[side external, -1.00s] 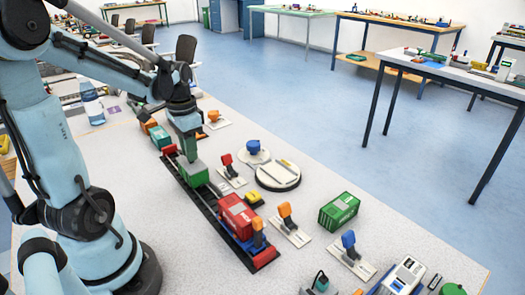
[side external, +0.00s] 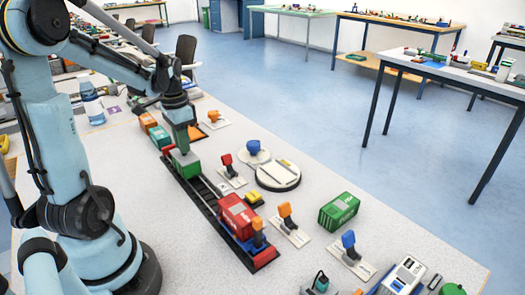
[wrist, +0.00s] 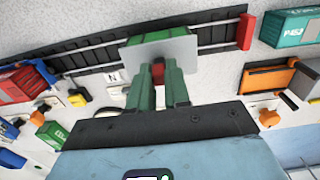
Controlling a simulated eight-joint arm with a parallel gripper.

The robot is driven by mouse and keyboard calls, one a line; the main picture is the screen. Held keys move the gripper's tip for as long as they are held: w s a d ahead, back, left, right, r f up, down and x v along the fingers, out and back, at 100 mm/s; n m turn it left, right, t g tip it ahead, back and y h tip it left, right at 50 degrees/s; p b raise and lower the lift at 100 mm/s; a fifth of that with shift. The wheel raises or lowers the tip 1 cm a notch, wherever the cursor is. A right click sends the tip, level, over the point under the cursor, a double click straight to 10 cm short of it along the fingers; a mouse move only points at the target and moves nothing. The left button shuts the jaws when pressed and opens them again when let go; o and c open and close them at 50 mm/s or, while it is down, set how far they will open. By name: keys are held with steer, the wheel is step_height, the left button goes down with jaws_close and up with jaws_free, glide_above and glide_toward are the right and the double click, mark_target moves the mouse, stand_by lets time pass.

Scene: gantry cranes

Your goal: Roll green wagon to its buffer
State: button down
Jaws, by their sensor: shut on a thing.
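The green wagon (side external: 186,166) stands on the dark track (side external: 211,203), near the track's far left end. A red buffer (side external: 168,149) is at that end. In the wrist view, the wagon's green top (wrist: 160,35) shows behind a pale plate, with a short stretch of track between it and the red buffer (wrist: 246,32). My gripper (side external: 181,149) points down and is shut on the wagon from above. In the wrist view, my gripper (wrist: 158,84) has its fingers on either side of a small red part; the exact grip is partly hidden.
A red container wagon (side external: 237,215) stands near the track's near end. Orange (side external: 148,121) and teal (side external: 160,137) containers lie beyond the far end. Levers, a round turntable (side external: 278,175) and a green container (side external: 339,210) are right of the track.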

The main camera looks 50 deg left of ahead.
steer(key=a, duration=0.6)
steer(key=c, duration=1)
jaws_free()
steer(key=shift+r, duration=0.1)
step_height(320, 180, up, 7)
stand_by(0.6)
steer(key=w+d+f+t, duration=0.1)
steer(key=d+t, duration=0.2)
steer(key=d, duration=1.1)
steer(key=w+d+f+t, duration=0.1)
steer(key=d+t, duration=0.3)
steer(key=d, duration=1.1)
steer(key=shift+w+d, duration=0.2)
steer(key=shift+w, duration=0.5)
